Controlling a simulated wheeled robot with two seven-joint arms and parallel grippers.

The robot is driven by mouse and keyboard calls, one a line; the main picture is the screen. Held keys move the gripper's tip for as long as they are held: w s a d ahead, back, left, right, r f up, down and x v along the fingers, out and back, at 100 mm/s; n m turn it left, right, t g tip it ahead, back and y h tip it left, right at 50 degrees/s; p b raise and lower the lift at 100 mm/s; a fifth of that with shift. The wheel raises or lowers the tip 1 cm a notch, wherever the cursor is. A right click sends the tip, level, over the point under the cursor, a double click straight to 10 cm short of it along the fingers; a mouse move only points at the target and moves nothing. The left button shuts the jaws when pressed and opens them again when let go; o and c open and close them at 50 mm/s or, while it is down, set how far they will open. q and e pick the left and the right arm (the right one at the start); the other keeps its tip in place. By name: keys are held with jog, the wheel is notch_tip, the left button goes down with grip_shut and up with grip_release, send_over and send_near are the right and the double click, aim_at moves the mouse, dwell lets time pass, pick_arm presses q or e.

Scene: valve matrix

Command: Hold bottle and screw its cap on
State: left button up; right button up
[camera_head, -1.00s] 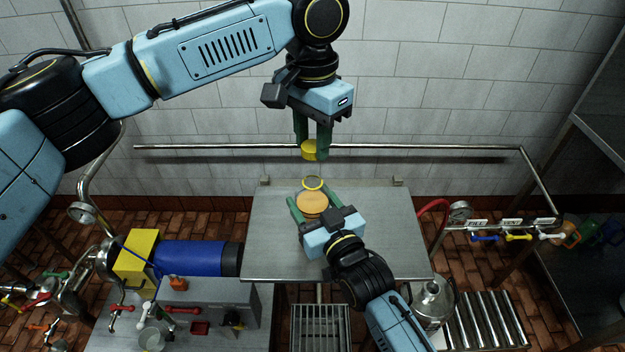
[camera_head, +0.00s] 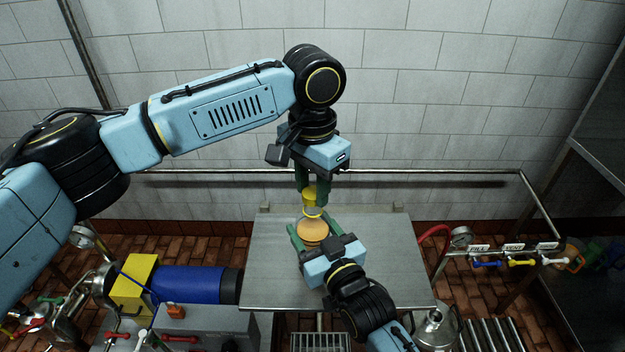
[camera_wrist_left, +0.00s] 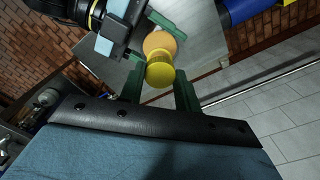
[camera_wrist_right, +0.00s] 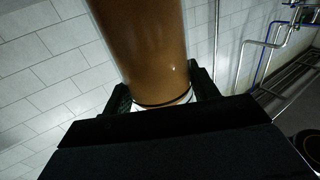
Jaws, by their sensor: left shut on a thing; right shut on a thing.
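The bottle (camera_head: 312,231), with orange-brown contents, stands upright over the steel table. My right gripper (camera_head: 313,227) is shut around it; in the right wrist view the bottle (camera_wrist_right: 140,40) rises between the fingers. The yellow cap (camera_head: 309,191) is held by my left gripper (camera_head: 313,192), shut on it, with the fingers pointing down. The cap is right above the bottle's neck; I cannot tell whether they touch. In the left wrist view the cap (camera_wrist_left: 160,75) sits between the green fingers and partly covers the bottle (camera_wrist_left: 159,44).
The steel table (camera_head: 385,260) is otherwise clear around the bottle. A horizontal rail (camera_head: 430,172) runs along the tiled wall behind. A blue cylinder with a yellow block (camera_head: 135,285) lies at the left, and small coloured valves (camera_head: 520,263) are at the right.

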pick_arm(q)
jog(key=shift+f, duration=0.45)
jog(key=shift+f, duration=0.55)
